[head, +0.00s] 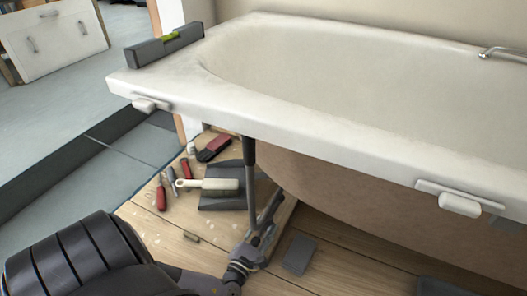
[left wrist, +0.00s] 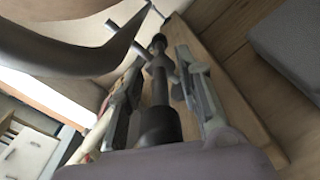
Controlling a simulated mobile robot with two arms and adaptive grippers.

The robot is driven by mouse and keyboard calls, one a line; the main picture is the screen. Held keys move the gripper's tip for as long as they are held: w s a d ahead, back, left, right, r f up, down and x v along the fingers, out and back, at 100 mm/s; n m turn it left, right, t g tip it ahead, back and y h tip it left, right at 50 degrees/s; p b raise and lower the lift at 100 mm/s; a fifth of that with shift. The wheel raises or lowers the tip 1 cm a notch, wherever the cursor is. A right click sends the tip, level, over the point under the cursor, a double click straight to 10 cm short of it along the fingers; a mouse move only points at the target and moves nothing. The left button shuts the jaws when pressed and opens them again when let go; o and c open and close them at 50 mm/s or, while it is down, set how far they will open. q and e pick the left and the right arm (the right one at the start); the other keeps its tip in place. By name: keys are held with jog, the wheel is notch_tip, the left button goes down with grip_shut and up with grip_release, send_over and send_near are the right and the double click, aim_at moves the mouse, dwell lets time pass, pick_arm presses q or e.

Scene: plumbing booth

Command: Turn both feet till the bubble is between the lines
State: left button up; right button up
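A grey spirit level (head: 165,46) with a green vial lies on the left end of the white bathtub's rim (head: 215,108); its bubble is too small to read. A dark upright leg with a foot (head: 250,170) stands under the tub's near left corner. My left gripper (head: 262,232) is low at the bottom of this leg. In the left wrist view the dark foot (left wrist: 158,105) is between the two fingers of the left gripper (left wrist: 160,85), with a gap visible on the right side. The other foot is not visible in the head view. My right gripper is out of view.
A brush (head: 215,185), red-handled tools (head: 187,168) and a dark mat (head: 228,202) lie on the wooden floor left of the leg. A grey block (head: 299,254) lies right of the gripper. The tub's rim overhangs the leg.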

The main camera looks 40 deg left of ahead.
pick_arm(q)
jog(key=v, duration=0.7)
jog(key=shift+s, duration=0.3)
dwell(0.3)
